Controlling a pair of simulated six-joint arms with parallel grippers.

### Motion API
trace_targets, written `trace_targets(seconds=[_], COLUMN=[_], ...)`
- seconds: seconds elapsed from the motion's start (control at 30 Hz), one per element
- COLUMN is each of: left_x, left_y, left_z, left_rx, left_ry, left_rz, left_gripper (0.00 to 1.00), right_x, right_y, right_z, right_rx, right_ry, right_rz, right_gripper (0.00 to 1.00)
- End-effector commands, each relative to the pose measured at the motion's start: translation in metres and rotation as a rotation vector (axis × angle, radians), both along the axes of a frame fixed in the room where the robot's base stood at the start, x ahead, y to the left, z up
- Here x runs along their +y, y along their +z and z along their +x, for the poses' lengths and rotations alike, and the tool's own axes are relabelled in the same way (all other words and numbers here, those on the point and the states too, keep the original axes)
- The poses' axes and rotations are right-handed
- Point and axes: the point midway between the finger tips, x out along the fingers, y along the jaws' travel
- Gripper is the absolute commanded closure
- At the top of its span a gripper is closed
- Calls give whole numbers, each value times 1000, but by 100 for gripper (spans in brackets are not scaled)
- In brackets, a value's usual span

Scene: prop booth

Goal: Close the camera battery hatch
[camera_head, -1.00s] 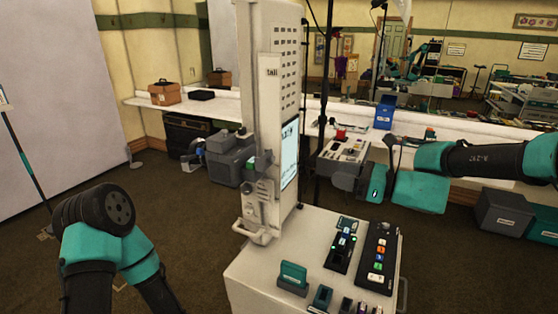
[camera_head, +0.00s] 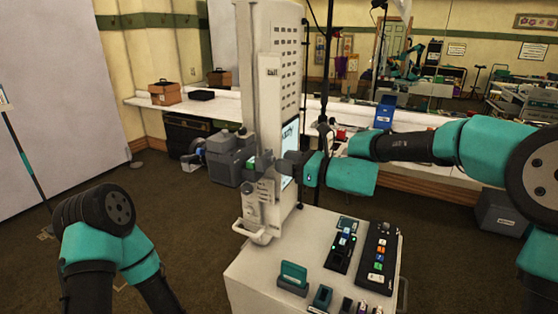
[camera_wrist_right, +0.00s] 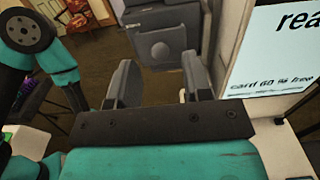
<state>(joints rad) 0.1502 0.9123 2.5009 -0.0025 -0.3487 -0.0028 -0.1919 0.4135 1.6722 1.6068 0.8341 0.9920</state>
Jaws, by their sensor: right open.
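The tall white booth (camera_head: 288,75) stands at the middle of the head view, with a lit screen (camera_head: 290,140) on its right-facing side. The screen (camera_wrist_right: 270,50) shows at the right of the wrist view. A small grey part (camera_head: 264,160) sticks out from the booth's front edge; I cannot tell whether it is the battery hatch. My right gripper (camera_head: 279,162) is beside the booth at screen height. In the right wrist view its two grey fingers (camera_wrist_right: 160,82) are spread with nothing between them. My left gripper is out of view; only its arm shows at lower left.
A white cart top (camera_head: 250,268) below holds a green block (camera_head: 293,275), a dark charger-like unit (camera_head: 341,250) and a black button panel (camera_head: 376,255). Grey cases (camera_head: 228,155) stand behind the booth at left. Open carpet lies left of the booth.

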Motion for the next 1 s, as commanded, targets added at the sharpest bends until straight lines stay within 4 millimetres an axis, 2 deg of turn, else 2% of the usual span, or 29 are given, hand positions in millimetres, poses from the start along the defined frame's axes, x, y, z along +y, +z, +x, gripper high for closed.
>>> trace_targets(seconds=[0.03, 0.2, 0.53, 1.0], left_x=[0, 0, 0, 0], left_y=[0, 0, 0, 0], left_z=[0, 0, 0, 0], left_rx=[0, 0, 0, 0], left_ry=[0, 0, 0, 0], left_rz=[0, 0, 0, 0], left_gripper=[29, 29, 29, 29], right_x=[7, 20, 23, 23], right_y=[0, 0, 0, 0], right_z=[3, 10, 11, 11], right_rx=[-1, 0, 0, 0], right_ry=[2, 0, 0, 0], right_rz=[0, 1, 1, 1], right_gripper=[55, 55, 55, 99])
